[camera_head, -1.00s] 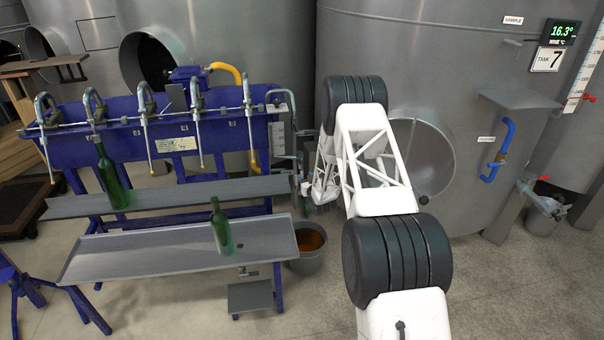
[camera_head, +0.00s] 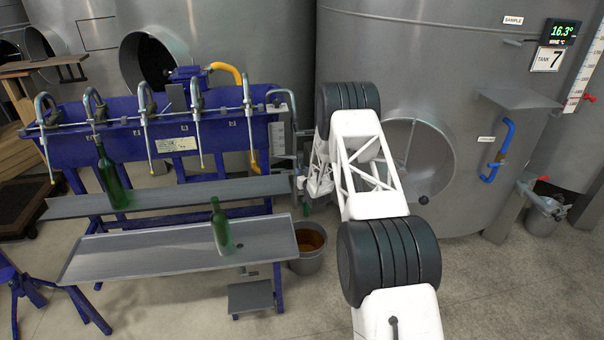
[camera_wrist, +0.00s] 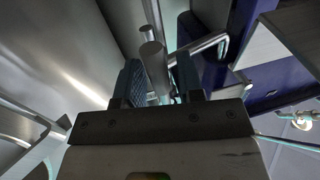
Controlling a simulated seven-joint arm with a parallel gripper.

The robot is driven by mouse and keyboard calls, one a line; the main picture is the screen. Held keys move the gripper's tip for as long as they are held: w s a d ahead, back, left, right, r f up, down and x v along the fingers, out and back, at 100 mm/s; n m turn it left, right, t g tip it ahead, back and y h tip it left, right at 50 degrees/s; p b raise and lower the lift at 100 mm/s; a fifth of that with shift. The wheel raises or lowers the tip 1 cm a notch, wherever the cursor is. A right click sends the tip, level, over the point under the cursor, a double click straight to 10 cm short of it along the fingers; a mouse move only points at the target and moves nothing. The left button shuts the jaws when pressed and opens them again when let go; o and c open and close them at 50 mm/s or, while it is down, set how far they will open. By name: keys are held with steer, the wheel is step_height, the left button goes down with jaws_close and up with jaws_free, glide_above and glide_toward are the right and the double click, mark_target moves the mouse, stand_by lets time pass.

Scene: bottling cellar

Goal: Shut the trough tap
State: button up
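My gripper (camera_head: 303,190) is at the right end of the blue filler trough (camera_head: 230,132), partly hidden by my white arm. In the wrist view my gripper (camera_wrist: 158,82) has its two dark ribbed fingers apart. A grey metal cylinder (camera_wrist: 153,62) on a bar, seemingly part of the tap fittings, stands between them. The fingers look spread around it, with a gap at the right finger; whether the left one touches is unclear. Metal pipework (camera_head: 281,98) curves at the trough's right end. The tap's handle position cannot be made out in the head view.
A green bottle (camera_head: 112,180) stands under a spout on the upper shelf (camera_head: 180,194). Another green bottle (camera_head: 221,228) stands on the lower tray (camera_head: 150,258). A bucket (camera_head: 308,260) with brown liquid is on the floor beside it. A large steel tank (camera_head: 450,90) stands close to my arm.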

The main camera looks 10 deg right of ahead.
jaws_close()
steer(key=shift+d+n, duration=0.1)
steer(key=shift+n, duration=0.2)
steer(key=d+r+n+h, duration=0.1)
steer(key=n, duration=0.4)
steer(key=d+r+n+g+h, duration=0.1)
steer(key=n, duration=0.4)
steer(key=d+r+n+h, duration=0.1)
steer(key=r+n, duration=0.1)
steer(key=n, duration=0.3)
steer(key=shift+d+g, duration=0.35)
steer(key=shift+g, duration=0.05)
stand_by(0.4)
